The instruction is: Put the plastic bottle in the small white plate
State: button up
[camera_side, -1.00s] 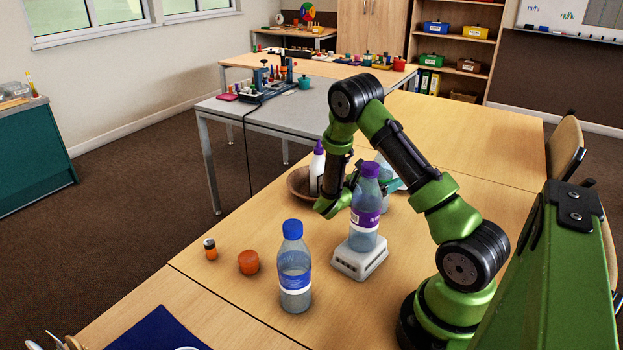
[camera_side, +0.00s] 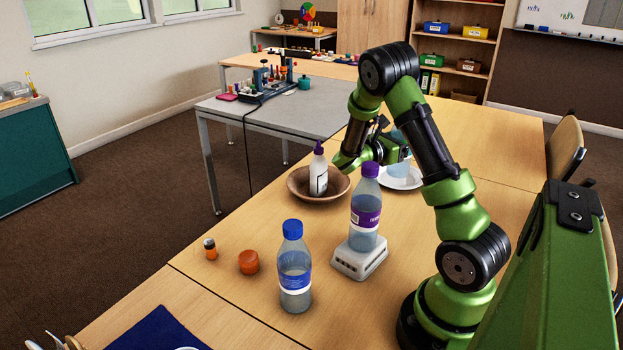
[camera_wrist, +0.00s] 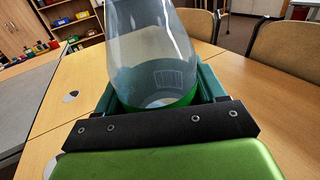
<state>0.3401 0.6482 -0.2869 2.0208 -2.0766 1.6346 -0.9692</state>
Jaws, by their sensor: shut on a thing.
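My gripper (camera_side: 385,150) is shut on a clear, bluish plastic vessel (camera_side: 404,143), partly hidden by the fingers. In the wrist view the clear vessel (camera_wrist: 155,50) stands between the jaws, and its top is cut off; I cannot tell whether it is a bottle. The small white plate (camera_side: 402,183) lies on the table just under it. I cannot tell whether they touch. A purple-capped plastic bottle (camera_side: 365,210) stands upright on a white block-like stand (camera_side: 358,262). A blue-capped plastic bottle (camera_side: 294,268) stands upright on the table in front.
A brown bowl (camera_side: 300,186) left of the plate holds a white bottle with a purple top (camera_side: 318,172). An orange lid-like thing (camera_side: 249,262) and a small orange-and-black jar (camera_side: 210,249) lie at the left. The table behind the plate is clear.

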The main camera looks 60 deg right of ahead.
jog(key=w+d+r+n+t+h, duration=0.1)
jog(key=w+d+n+t, duration=0.15)
jog(key=d, duration=0.95)
jog(key=shift+t, duration=0.35)
jog(key=shift+w+f, duration=0.15)
jog(key=shift+f, duration=2.35)
jog(key=shift+w+f, duration=0.1)
jog(key=shift+f, duration=2.35)
jog(key=shift+f, duration=0.1)
jog(key=o, duration=1.1)
